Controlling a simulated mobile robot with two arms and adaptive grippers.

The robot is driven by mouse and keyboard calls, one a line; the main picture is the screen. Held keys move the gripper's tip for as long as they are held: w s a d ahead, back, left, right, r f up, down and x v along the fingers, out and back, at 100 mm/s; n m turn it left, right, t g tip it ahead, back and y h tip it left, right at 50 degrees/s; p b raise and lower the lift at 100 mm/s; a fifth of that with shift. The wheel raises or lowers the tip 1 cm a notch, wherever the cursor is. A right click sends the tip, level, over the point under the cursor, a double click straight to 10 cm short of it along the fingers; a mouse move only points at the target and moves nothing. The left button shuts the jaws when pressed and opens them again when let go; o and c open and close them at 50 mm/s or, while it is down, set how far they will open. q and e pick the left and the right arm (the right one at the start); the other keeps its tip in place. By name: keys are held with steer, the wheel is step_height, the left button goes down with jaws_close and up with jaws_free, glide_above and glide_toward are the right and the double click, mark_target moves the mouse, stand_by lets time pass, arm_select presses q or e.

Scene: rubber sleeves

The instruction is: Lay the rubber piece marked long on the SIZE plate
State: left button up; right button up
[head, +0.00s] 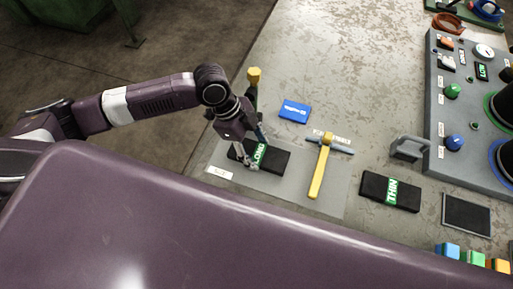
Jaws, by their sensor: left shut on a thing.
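The black rubber piece (275,161) with a green band marked LONG lies level over the left part of a grey plate (283,191). My left gripper (247,160) points down and is shut on this piece near its green band. The gripper hides part of the piece. I cannot tell whether the piece touches the plate or is just above it. A small white label (219,172) sits at the plate's left edge, too small to read surely. My right gripper is not in view.
A yellow bar with a crosspiece (320,172) lies on the plate's right part. A black piece marked THIN (375,192), a blue packet (295,111) and a grey handle (408,149) are nearby. A control panel (459,121) stands at right. The table's upper middle is clear.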

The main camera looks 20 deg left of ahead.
arm_select(q)
steer(key=o, duration=1.4)
steer(key=b+v, duration=0.1)
steer(key=v, duration=1.1)
steer(key=shift+r, duration=0.15)
